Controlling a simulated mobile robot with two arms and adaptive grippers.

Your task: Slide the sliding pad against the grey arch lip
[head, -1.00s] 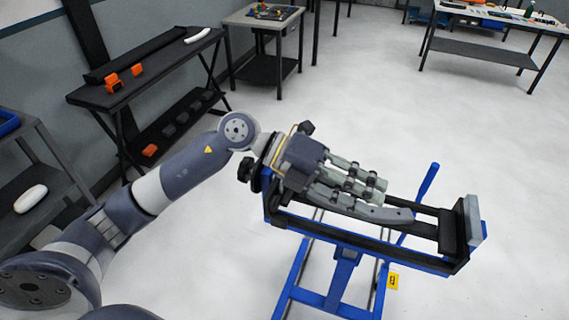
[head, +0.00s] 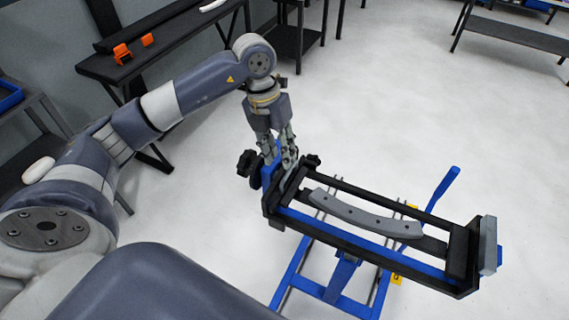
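The grey arch lip (head: 365,217) is a curved grey strip with small holes. It lies lengthwise across the black rails of a blue-framed stand in the head view. A gap shows between this pad and the lip's left end. My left gripper points down at that end, its fingers at or beside the pad. I cannot tell whether they grip it. My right gripper is out of view.
A black end block with a grey plate (head: 488,245) closes the stand's right end. A blue lever (head: 442,188) sticks up behind it. A black bench (head: 165,50) with orange parts stands at back left. The floor right of the stand is clear.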

